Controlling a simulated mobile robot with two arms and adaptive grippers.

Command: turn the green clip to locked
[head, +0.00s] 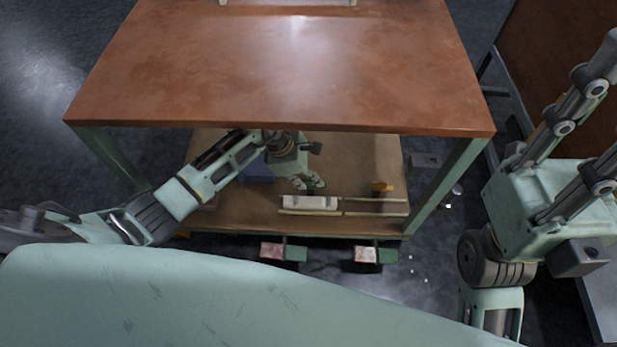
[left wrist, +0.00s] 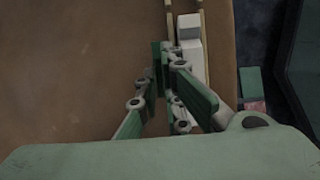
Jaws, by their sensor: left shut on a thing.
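My left gripper (head: 314,184) reaches in under the tabletop, low over the lower shelf, just behind a pale block. In the left wrist view its fingers (left wrist: 165,65) close together on a small green piece (left wrist: 157,60), which I take to be the green clip. The fingers hide much of it, and I cannot read its turn position. The pale block (left wrist: 190,45) lies close to the right of the fingertips. My right gripper (head: 600,125) is raised at the right of the head view, away from the shelf; its fingertips run out of the picture.
The brown tabletop (head: 280,70) overhangs the lower shelf (head: 365,160) and its legs stand at both sides. The pale block (head: 310,203) sits between thin rails. Red and green blocks (head: 285,252) jut out in front.

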